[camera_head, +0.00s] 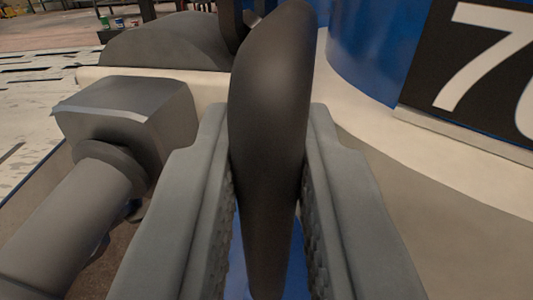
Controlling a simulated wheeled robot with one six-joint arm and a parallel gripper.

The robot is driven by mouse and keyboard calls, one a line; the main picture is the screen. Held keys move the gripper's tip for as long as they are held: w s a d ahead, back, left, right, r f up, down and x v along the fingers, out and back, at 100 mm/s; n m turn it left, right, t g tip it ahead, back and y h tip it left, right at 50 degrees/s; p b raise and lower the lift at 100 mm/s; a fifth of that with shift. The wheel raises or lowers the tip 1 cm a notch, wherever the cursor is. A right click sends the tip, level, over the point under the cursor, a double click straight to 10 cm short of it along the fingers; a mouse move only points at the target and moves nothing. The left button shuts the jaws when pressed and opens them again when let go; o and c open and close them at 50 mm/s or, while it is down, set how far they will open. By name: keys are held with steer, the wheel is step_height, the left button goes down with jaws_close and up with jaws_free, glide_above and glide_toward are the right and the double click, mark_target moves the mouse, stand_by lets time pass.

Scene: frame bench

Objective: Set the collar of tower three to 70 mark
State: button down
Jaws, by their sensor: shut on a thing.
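My gripper (268,150) is shut on a dark, smooth, rounded handle (270,70), which stands up between the two grey ridged jaws. At the upper right is a blue tower body (372,45) with a black plate (440,75) bearing a white 7 and part of a second round digit, cut off by the right edge. A cream, curved band (440,165) runs below the plate and may be the collar. Where the handle joins it is hidden behind the jaws. No pointer or tower number shows.
A grey block on a thick round rod (125,120) stands close to the left of my gripper. A dark rounded shape (170,45) lies behind it. Far off at the upper left, small cans (118,22) stand on a worn floor (35,100).

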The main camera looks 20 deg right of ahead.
steer(key=shift+r, duration=0.1)
steer(key=c, duration=1.7)
jaws_free()
steer(key=shift+c, duration=0.2)
steer(key=v, duration=1.7)
steer(key=shift+s, duration=0.15)
